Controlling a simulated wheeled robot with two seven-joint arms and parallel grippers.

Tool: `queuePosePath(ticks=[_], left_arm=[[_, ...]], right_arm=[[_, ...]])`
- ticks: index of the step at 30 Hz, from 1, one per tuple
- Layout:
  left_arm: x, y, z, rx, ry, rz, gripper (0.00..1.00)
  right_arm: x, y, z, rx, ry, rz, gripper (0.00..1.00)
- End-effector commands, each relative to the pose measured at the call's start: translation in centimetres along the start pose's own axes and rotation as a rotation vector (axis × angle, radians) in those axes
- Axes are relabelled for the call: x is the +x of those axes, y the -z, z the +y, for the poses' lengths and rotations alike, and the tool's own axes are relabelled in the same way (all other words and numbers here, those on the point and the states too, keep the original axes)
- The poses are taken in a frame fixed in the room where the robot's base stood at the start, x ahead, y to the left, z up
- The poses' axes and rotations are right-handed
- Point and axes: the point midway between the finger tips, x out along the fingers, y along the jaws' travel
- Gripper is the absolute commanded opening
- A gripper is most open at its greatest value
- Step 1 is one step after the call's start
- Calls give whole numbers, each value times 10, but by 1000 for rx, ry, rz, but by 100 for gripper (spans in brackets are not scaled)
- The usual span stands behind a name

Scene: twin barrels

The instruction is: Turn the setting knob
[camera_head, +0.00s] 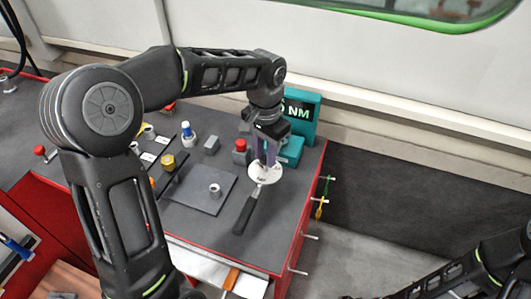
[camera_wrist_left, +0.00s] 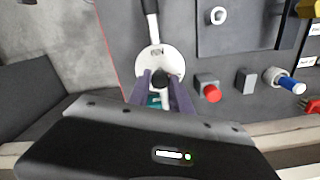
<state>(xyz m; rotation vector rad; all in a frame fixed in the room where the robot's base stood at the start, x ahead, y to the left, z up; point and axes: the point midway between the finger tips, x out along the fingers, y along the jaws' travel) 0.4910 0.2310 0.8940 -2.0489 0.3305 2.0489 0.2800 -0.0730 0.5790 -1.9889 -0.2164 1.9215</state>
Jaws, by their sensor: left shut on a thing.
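A tool with a white round dial head (camera_head: 262,177) and a black handle (camera_head: 246,210) lies on the grey worktop near its right end. The white head also shows in the left wrist view (camera_wrist_left: 156,57). The dark setting knob (camera_wrist_left: 161,82) stands on this head. My left gripper (camera_head: 267,160) comes down from above, its two purple fingers (camera_wrist_left: 160,76) on either side of the knob, shut on it. In the head view the fingers hide the knob. My right arm shows at the bottom right; its gripper is out of view.
A teal device with an "NM" display (camera_head: 301,113) stands behind the tool. A red button on a grey block (camera_head: 240,150) is close to the left gripper. A dark square plate with a small ring (camera_head: 215,189) lies left of the handle. The worktop's red edge is at the right.

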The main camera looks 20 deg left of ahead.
Motion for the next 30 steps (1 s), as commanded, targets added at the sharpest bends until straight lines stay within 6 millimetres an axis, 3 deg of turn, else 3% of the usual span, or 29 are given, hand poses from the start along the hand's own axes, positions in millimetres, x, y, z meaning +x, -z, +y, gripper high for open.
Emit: queuePosePath(ticks=[9,19,30], left_arm=[[0,0,0,0,1,0,47],[-4,0,0,1,1,1,47],[-58,1,0,1,2,4,47]], right_arm=[[0,0,0,0,0,0,0],[0,0,0,0,0,0,0],[0,0,0,0,0,0,0]])
